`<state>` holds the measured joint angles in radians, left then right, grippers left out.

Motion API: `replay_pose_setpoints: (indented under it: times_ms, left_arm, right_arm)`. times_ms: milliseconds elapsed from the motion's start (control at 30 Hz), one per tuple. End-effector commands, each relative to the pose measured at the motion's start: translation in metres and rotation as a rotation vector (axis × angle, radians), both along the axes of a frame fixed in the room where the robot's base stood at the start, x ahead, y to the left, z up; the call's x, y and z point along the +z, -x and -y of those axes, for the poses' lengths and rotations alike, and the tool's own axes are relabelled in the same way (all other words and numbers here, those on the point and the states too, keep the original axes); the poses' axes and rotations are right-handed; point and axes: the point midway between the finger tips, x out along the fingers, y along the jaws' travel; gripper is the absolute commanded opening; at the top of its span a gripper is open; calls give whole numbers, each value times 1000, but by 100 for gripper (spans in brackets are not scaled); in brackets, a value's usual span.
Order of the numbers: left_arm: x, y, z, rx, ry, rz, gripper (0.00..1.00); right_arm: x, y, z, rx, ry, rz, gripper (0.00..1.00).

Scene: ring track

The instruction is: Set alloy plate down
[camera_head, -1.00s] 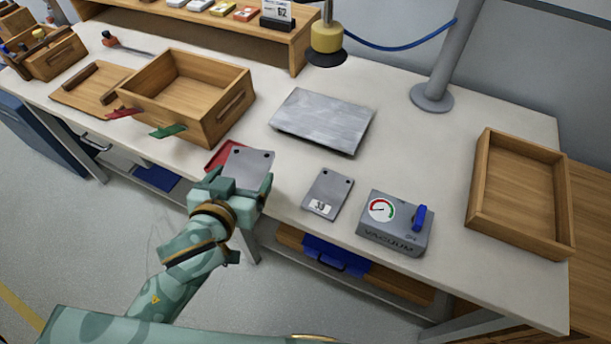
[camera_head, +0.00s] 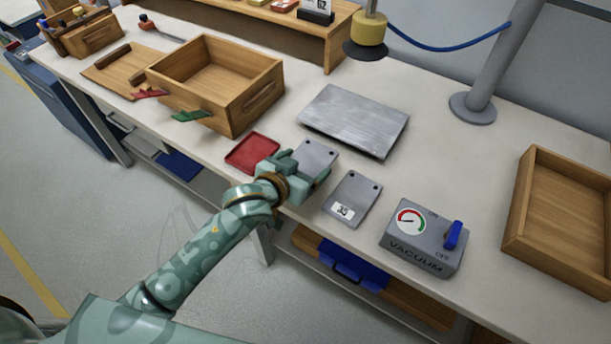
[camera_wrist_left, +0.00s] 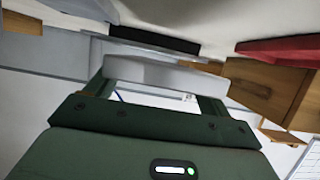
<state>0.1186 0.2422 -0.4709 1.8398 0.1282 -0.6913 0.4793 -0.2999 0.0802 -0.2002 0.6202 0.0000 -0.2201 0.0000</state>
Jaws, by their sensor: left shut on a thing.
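My left gripper (camera_head: 303,176) is shut on a thin grey alloy plate (camera_head: 318,154) with dark holes near its far corners. The plate also shows in the left wrist view (camera_wrist_left: 155,72), edge-on between the two fingers. It is near the table's front edge, between a red tray (camera_head: 252,152) and a second grey plate (camera_head: 346,188) that bears a white number label. The gripper hides the plate's near end. I cannot tell whether the plate touches the table. My right gripper is not in view.
A large flat metal slab (camera_head: 355,118) lies behind the held plate. A grey vacuum box (camera_head: 425,240) with a gauge and blue lever stands to the right. A wooden box (camera_head: 210,85) is at the left, a wooden tray (camera_head: 520,210) at far right. The table (camera_head: 450,150) is clear behind the vacuum box.

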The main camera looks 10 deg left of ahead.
Motion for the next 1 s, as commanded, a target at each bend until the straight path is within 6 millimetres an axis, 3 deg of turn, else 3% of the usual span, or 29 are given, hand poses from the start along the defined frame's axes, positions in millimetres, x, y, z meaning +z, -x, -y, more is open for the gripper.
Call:
replay_pose_setpoints:
  times_ms: [33, 267, 500, 833, 867, 900, 933, 1000]
  left_arm:
    - [-9, -6, -1, 0, 1, 2, 43]
    - [-20, -18, -3, -1, 2, 5, 43]
    - [-57, -21, -4, -2, 1, 0, 43]
    - [-56, -21, -4, -2, 2, 3, 43]
    - [-57, -20, -4, -2, 1, 1, 84]
    - [-57, -20, -4, -2, 1, 1, 96]
    - [-57, -20, -4, -2, 1, 1, 100]
    - [-57, -20, -4, -1, 1, 1, 100]
  right_arm:
    - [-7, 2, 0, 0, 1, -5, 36]
    - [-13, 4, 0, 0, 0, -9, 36]
    - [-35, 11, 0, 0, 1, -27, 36]
    - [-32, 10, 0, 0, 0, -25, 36]
    - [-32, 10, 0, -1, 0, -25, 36]
    - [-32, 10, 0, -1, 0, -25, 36]
    - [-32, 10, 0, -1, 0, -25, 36]
    - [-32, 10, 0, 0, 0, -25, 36]
